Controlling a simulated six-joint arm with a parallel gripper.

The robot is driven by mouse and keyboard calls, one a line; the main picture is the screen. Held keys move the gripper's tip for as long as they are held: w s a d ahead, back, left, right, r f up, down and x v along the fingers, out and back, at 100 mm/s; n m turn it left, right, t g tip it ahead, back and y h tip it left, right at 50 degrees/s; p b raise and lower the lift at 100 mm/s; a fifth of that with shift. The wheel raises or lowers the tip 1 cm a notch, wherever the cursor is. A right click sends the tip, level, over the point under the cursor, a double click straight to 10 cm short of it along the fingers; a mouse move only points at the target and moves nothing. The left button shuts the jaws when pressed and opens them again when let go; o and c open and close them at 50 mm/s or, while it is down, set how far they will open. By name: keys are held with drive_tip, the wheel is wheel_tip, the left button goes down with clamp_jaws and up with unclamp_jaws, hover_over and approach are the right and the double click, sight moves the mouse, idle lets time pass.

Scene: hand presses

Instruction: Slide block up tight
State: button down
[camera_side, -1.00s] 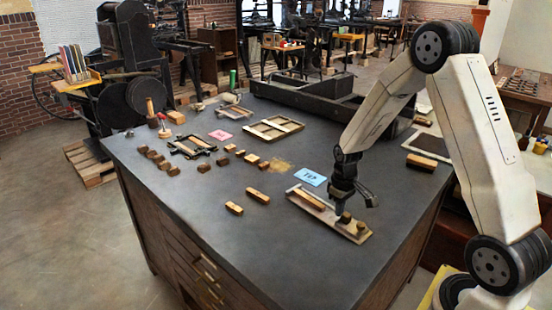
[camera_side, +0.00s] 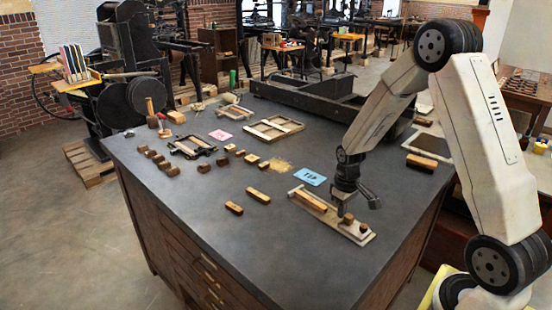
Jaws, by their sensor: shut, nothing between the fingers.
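A narrow pale tray (camera_side: 355,237) lies on the dark bench top near its right edge. A long wooden block (camera_side: 311,201) lies in the tray's left part, along its far-left to near-right length. A small brown block (camera_side: 348,218) sits further right in the tray, just by my fingertips. Another small piece (camera_side: 363,228) is beyond it near the tray's right end. My gripper (camera_side: 341,211) points down over the tray, between the long block and the small brown block. It is shut and empty. Whether its tips touch either block cannot be told.
A blue card (camera_side: 310,177) lies just behind the tray. Two loose wooden blocks (camera_side: 258,195) (camera_side: 234,208) lie to its left. Several small blocks, a dark frame (camera_side: 193,147), a pink card (camera_side: 221,135) and a wooden frame (camera_side: 273,129) lie further back. The bench front is clear.

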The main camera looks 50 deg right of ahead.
sight(354, 226)
drive_tip(key=shift+s+a, duration=0.2)
drive_tip(key=shift+s, duration=2)
idle(3.1)
drive_tip(key=shift+c, duration=2)
unclamp_jaws()
drive_tip(key=shift+r, duration=3.5)
